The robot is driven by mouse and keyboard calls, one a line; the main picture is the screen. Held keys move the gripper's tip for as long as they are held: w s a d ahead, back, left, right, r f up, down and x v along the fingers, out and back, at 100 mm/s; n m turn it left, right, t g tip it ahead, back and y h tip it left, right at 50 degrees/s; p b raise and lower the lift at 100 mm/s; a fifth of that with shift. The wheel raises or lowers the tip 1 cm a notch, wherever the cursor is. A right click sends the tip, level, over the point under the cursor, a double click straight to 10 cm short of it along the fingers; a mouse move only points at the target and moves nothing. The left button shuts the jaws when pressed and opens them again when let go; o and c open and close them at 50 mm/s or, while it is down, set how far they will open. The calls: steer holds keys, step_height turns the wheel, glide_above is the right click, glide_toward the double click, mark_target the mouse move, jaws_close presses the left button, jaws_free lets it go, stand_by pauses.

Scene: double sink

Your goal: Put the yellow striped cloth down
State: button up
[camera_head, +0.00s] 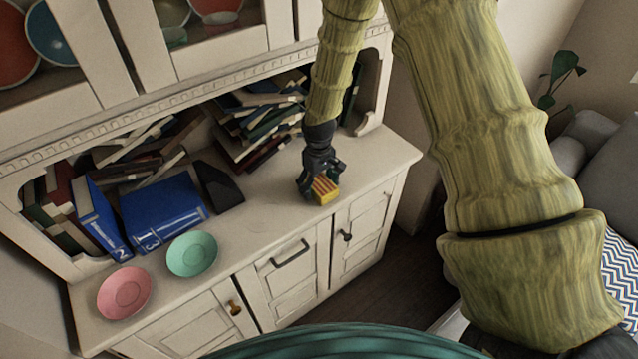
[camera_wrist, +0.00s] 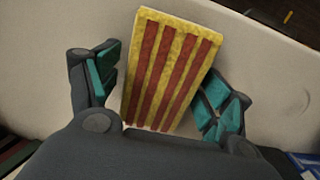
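The yellow striped cloth (camera_head: 325,190) is a folded, block-like piece, yellow with red stripes, at the counter below my gripper. In the wrist view the cloth (camera_wrist: 168,72) lies between the two fingers. My gripper (camera_head: 318,180) points down over the cloth near the cabinet's front edge. In the wrist view my gripper (camera_wrist: 160,92) has its teal-padded fingers apart, one on each side of the cloth. A narrow gap shows at the left finger; the right finger is very close to the cloth, and contact there is unclear. The cloth's underside is hidden.
The cream cabinet top (camera_head: 265,220) is clear left of my gripper. A green plate (camera_head: 192,254) and a pink plate (camera_head: 124,293) lie at its left. Blue binders (camera_head: 162,209), a dark wedge-shaped object (camera_head: 218,187) and piled books (camera_head: 255,125) stand behind.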

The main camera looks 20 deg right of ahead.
mark_target(320, 181)
step_height(320, 181, up, 12)
steer(key=b, duration=0.3)
steer(key=shift+r, duration=0.15)
stand_by(0.7)
steer(key=shift+d, duration=0.1)
stand_by(0.3)
